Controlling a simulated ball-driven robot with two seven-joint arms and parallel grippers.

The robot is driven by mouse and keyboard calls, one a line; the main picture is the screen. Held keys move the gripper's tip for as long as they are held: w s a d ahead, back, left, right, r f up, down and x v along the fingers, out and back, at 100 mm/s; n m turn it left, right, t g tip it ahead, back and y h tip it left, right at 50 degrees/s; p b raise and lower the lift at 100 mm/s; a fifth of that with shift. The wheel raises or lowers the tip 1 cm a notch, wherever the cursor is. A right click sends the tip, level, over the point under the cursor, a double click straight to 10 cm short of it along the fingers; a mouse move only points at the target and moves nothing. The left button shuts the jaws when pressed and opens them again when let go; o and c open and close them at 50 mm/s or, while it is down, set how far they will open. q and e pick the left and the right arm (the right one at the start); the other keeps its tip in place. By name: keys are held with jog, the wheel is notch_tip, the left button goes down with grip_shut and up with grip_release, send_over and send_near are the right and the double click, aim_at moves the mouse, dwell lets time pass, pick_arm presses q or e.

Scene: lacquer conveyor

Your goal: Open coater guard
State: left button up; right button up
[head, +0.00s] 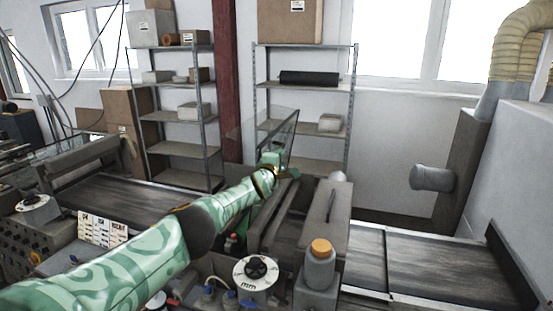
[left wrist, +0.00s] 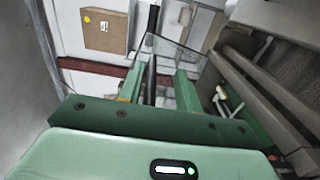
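The coater guard (head: 283,133) is a clear panel with thin dark edges. It stands raised and tilted above the coater (head: 325,215), in the middle of the head view. In the left wrist view the guard (left wrist: 176,58) shows just beyond my fingers. My left gripper (head: 287,173) is at the guard's lower part in the head view. Its two green fingers (left wrist: 160,85) are spread apart in the left wrist view, with a gap between them. I cannot tell whether a finger touches the panel. My right gripper is not in view.
A dark conveyor belt (head: 440,262) runs to the right of the coater, and another belt (head: 125,200) lies left. A bottle with an orange cap (head: 320,268) and a white dial (head: 256,272) stand in front. Metal shelves (head: 305,98) stand behind.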

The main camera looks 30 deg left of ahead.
pick_arm(q)
jog(key=p+v, duration=0.7)
jog(key=v, duration=0.9)
jog(key=shift+s+d+r, duration=0.1)
jog(key=shift+d+r, duration=0.05)
